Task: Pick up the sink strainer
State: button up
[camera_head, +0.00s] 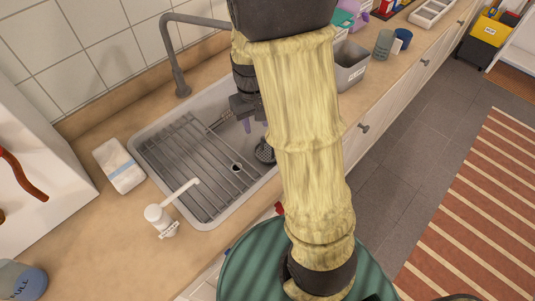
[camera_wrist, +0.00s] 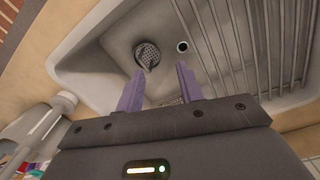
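The sink strainer (camera_head: 264,151) is a dark, perforated metal piece in the right part of the sink, partly beside my arm in the head view. In the wrist view the strainer (camera_wrist: 148,53) lies on the bare sink floor, just beyond my fingertips and nearer the left one. My gripper (camera_wrist: 160,69) has purple fingers, spread apart with nothing between them. In the head view my gripper (camera_head: 248,124) is over the sink, just behind the strainer. My arm hides part of the sink's right side.
A wire rack (camera_head: 185,165) covers the sink's left part. The drain hole (camera_wrist: 182,47) is right of the strainer. A grey faucet (camera_head: 178,60) stands behind, a white dispenser (camera_head: 158,215) in front. A wrapped sponge (camera_head: 119,165) and grey bin (camera_head: 350,64) flank the sink.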

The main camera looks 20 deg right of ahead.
jog(key=w+d+f+n+g+h+b, duration=0.2)
jog(key=w+f, duration=0.7)
jog(key=w, duration=0.5)
jog(key=shift+d+n+g+h+b, duration=0.45)
jog(key=shift+n+g+h, duration=0.15)
jog(key=shift+n+g, duration=0.1)
jog(key=shift+f, duration=0.1)
jog(key=p+x, duration=0.1)
jog(key=x, duration=1.1)
jog(key=shift+f, duration=0.1)
jog(key=shift+p+x, duration=0.4)
jog(key=shift+x, duration=2.2)
jog(key=shift+w+a+f, duration=0.1)
jog(key=shift+a, duration=0.05)
